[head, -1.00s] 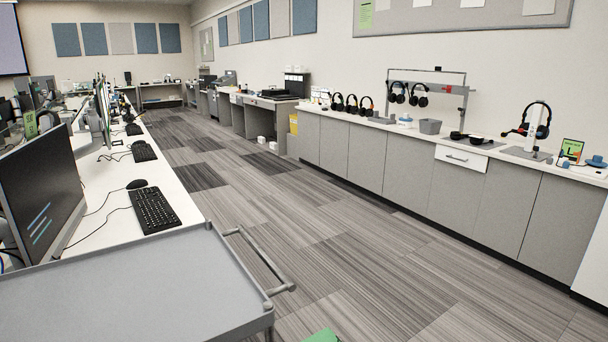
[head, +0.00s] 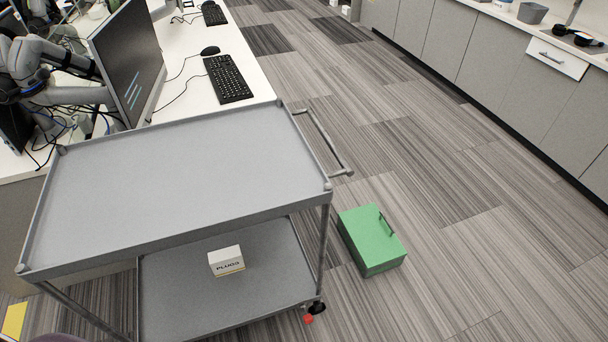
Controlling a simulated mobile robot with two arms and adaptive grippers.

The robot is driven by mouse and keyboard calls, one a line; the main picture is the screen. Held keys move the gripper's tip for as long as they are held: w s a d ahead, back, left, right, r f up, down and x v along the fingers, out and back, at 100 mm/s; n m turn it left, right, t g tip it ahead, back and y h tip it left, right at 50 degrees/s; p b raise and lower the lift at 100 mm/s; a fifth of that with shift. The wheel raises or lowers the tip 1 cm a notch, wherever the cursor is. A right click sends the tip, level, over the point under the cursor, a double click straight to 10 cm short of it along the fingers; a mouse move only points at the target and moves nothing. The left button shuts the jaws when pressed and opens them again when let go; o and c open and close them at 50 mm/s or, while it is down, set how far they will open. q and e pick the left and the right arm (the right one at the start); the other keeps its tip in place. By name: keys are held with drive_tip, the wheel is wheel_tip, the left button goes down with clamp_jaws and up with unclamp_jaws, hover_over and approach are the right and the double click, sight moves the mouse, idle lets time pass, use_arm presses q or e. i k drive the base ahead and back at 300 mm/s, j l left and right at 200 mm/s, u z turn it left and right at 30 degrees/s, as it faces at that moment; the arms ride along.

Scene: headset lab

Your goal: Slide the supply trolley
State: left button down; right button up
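The supply trolley (head: 185,180) is grey, with an empty top tray and a lower shelf (head: 190,300). A white box marked PLUGS (head: 226,261) sits on the lower shelf. The trolley's push handle (head: 322,145) is on its right side, toward the aisle. A caster with a red part (head: 310,317) shows under the right front corner. The trolley stands against or very near the end of the white desk; I cannot tell if they touch. Neither of my grippers can be made out in the head view.
A green box with a handle (head: 371,240) lies on the floor just right of the trolley. The white desk (head: 205,100) with a monitor (head: 130,62) and keyboard (head: 228,79) is behind. Grey cabinets (head: 490,55) line the right.

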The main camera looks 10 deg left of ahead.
sight(168, 196)
drive_tip(key=l+u, duration=0.15)
drive_tip(key=u, duration=0.25)
drive_tip(key=i+l+u, duration=0.1)
drive_tip(key=l+u, duration=0.35)
drive_tip(key=u, duration=0.3)
drive_tip(key=l+u, duration=0.2)
drive_tip(key=l, duration=0.7)
drive_tip(key=k+l+u, duration=0.2)
drive_tip(key=l, duration=0.75)
drive_tip(key=i, duration=0.65)
